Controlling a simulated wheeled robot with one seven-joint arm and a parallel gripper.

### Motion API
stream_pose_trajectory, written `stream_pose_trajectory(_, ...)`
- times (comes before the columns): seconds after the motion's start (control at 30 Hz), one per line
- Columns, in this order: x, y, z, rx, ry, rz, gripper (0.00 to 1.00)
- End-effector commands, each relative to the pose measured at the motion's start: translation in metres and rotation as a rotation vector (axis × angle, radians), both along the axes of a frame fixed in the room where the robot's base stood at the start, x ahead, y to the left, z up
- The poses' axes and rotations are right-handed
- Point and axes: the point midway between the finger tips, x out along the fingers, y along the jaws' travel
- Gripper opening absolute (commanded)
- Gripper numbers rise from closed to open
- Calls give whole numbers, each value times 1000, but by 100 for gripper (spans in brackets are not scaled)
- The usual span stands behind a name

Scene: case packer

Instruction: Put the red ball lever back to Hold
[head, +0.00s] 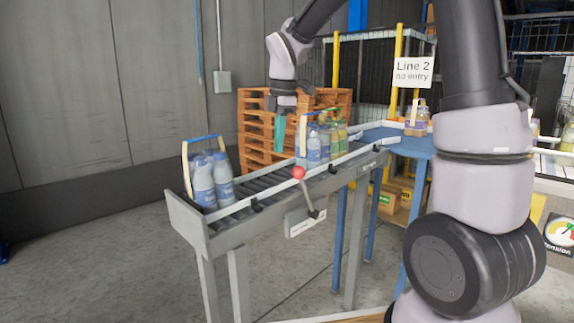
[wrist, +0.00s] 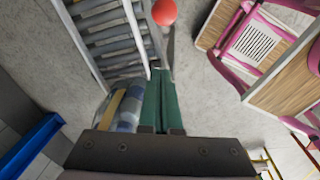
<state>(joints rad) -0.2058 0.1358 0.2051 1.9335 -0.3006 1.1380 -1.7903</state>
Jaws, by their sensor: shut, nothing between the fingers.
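The red ball (head: 298,172) tops a thin lever (head: 307,196) on the near side of the roller conveyor (head: 250,200). The lever leans, its ball up and left of its pivot by a pale label plate (head: 305,222); the plate's words are too small to read. My gripper (head: 279,150), with green fingers, points down over the conveyor, up and left of the ball in the head view. The fingers are shut and empty. In the wrist view the red ball (wrist: 164,12) shows at the top edge, beyond the shut fingertips (wrist: 159,74) and apart from them.
A bottle pack (head: 212,180) with a blue handle stands at the conveyor's near end. More bottles (head: 318,143) stand farther along, close to my gripper. A blue table (head: 400,141) adjoins the far end. Wooden pallets (head: 254,122) are stacked behind. Floor in front is clear.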

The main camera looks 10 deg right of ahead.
Motion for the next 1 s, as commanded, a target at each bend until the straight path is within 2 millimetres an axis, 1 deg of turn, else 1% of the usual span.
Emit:
stream_pose_trajectory(0.17, 1, 1, -21, -1, 4, 1, 0)
stream_pose_trajectory(0.53, 7, 7, -99, -1, 5, -1, 0)
stream_pose_trajectory(0.57, 8, 5, -100, 0, 2, -2, 0)
stream_pose_trajectory(0.6, 12, -4, -95, 0, -2, -6, 0)
stream_pose_trajectory(0.7, 15, -16, -90, 0, -1, -4, 0)
stream_pose_trajectory(0.8, 17, -25, -88, 0, -1, -3, 0)
stream_pose_trajectory(1.0, 18, -30, -86, 0, 0, -1, 0)
